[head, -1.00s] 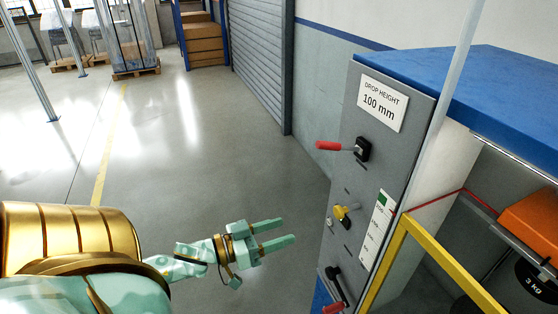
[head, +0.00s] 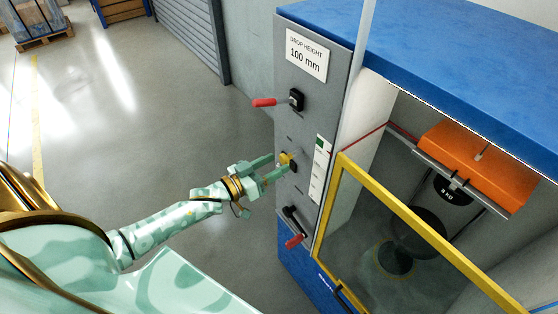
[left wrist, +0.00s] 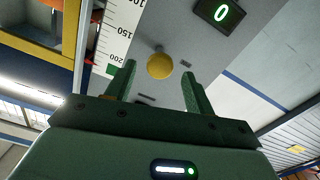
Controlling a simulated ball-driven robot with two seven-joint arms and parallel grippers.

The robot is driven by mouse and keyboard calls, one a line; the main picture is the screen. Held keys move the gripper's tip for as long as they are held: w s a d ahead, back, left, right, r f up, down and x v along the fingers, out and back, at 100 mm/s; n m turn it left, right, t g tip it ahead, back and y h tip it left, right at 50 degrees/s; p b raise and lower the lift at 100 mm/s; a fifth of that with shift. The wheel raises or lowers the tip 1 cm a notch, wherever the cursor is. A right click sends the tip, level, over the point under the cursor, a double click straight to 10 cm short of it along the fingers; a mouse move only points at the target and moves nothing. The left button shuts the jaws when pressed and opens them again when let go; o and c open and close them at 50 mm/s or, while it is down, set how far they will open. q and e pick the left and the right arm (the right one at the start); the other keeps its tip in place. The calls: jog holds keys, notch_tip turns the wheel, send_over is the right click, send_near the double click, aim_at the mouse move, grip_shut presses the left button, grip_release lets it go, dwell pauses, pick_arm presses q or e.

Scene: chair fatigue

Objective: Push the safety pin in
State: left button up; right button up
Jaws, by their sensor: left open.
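The safety pin, a yellow round knob (head: 285,158), sits on the grey front panel between two red-handled levers. My left gripper (head: 277,165) is at the panel with its fingers pointing at the knob. In the left wrist view the yellow knob (left wrist: 160,66) shows between the two spread green fingers, with a gap on each side. The fingers hold nothing, and contact with the knob or panel cannot be told. Part of the knob's surroundings is hidden by the fingers in the head view. My right gripper is not in view.
A red-handled lever (head: 265,102) juts out above the knob and another red-handled lever (head: 295,241) hangs below. A yellow-framed guard (head: 415,228) stands right of the panel, before an orange weight (head: 478,165).

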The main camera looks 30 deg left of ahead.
aim_at(282, 160)
pick_arm(q)
jog(key=shift+x, duration=1.2)
grip_shut()
jog(key=x, duration=0.3)
jog(key=shift+w+d, duration=0.15)
jog(key=shift+w, duration=0.15)
jog(key=shift+s+r, duration=0.1)
